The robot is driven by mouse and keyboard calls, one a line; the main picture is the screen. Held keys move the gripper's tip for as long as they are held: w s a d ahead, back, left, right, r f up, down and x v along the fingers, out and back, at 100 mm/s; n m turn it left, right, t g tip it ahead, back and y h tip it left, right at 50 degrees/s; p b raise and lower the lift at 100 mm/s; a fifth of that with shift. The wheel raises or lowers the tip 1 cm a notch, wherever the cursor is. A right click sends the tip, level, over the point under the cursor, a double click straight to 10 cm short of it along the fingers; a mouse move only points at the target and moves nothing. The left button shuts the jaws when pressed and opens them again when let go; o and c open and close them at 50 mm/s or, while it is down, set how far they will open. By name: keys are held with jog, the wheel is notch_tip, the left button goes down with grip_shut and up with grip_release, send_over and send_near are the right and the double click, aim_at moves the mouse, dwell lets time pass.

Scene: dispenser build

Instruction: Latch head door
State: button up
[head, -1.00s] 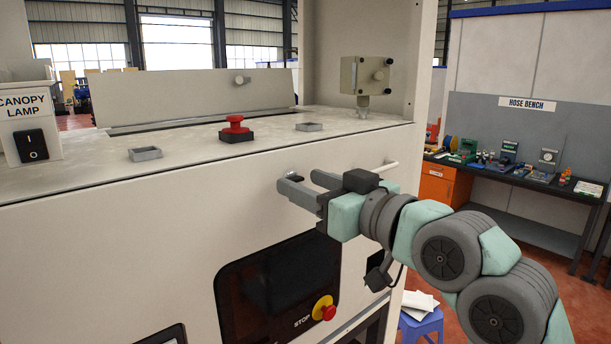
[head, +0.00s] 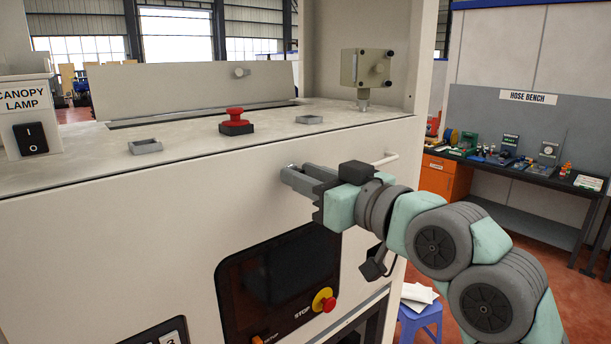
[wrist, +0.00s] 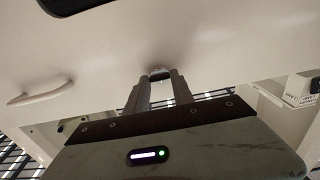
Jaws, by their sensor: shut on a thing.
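The head door (head: 130,235) is the large off-white front panel of the cabinet, and it looks closed against the top deck. My gripper (head: 294,172) is at the upper right of this panel, its jaws shut on a small latch knob. In the wrist view the latch knob (wrist: 159,73) shows as a small metal piece on the panel between the two fingertips (wrist: 159,82). In the head view the fingers mostly hide the latch. I cannot tell how far the latch is turned.
A white handle bar (head: 385,159) sticks out just right of my gripper. Below are a dark screen panel (head: 265,285) and a red stop button (head: 324,301). On the deck stand a red button (head: 235,120) and a beige box on a post (head: 366,70).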

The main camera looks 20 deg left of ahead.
jog(key=shift+f+m+b, duration=0.1)
jog(key=shift+m+b, duration=0.2)
jog(key=shift+b, duration=0.35)
grip_shut()
jog(key=m+b, duration=0.1)
jog(key=m, duration=0.6)
jog(key=m+b, duration=0.1)
jog(key=m, duration=0.2)
jog(key=shift+r+m+b, duration=0.25)
jog(key=shift+m+b, duration=0.1)
jog(key=shift+m, duration=0.05)
jog(key=m+p, duration=0.3)
jog(key=shift+r, duration=0.1)
jog(key=m+p, duration=0.3)
jog(key=shift+w+f, duration=0.1)
jog(key=shift+f, duration=0.15)
jog(key=shift+f+m, duration=0.1)
jog(key=shift+m, duration=0.3)
jog(key=o, duration=1.1)
grip_release()
